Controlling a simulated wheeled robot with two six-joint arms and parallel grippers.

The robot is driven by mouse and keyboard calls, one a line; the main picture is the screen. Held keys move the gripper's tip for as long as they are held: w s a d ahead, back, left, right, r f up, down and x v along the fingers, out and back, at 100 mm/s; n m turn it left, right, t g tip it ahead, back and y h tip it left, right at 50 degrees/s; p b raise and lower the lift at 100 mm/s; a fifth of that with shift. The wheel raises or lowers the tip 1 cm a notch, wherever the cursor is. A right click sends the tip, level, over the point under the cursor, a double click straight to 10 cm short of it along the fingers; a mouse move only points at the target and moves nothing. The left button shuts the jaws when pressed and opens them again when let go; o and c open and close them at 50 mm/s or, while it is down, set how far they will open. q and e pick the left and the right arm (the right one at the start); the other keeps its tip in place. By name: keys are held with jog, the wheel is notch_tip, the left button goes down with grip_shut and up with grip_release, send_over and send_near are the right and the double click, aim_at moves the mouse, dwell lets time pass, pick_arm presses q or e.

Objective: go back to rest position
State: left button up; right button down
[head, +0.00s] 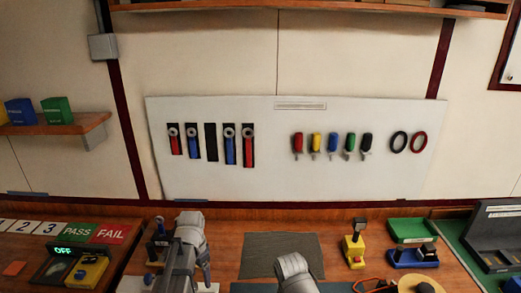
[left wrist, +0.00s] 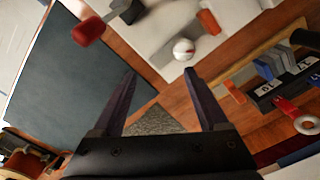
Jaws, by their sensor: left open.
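My left gripper (left wrist: 160,78) is open in the left wrist view, with two dark fingers spread and nothing between them. Its fingers point across the bench, over bare wood between a dark mat (left wrist: 70,65) and a white panel (left wrist: 165,35). In the head view my left arm stands at the lower left of the bench, and its fingertips do not show clearly. A grey link of another arm of mine shows at the bottom middle of the head view. My right gripper does not show.
A grey mat (head: 283,255) lies mid-bench. A yellow switch box (head: 354,247), a green tray (head: 411,230) and a blue device (head: 412,258) stand right of it. PASS (head: 80,233) and FAIL (head: 111,235) cards lie left. A tool board (head: 265,180) hangs behind.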

pick_arm(q)
jog(key=s+d+f+n+b, duration=0.1)
jog(key=s+d+f+b, duration=0.1)
jog(key=s+d, duration=0.4)
jog(key=s+d+f+n+y+b, duration=0.1)
jog(key=s+d+f+n, duration=0.1)
jog(key=s+d, duration=0.5)
jog(key=d, duration=0.4)
jog(key=shift+s+d+f+b, duration=0.2)
jog(key=shift+d+b, duration=0.05)
jog(key=shift+b, duration=0.15)
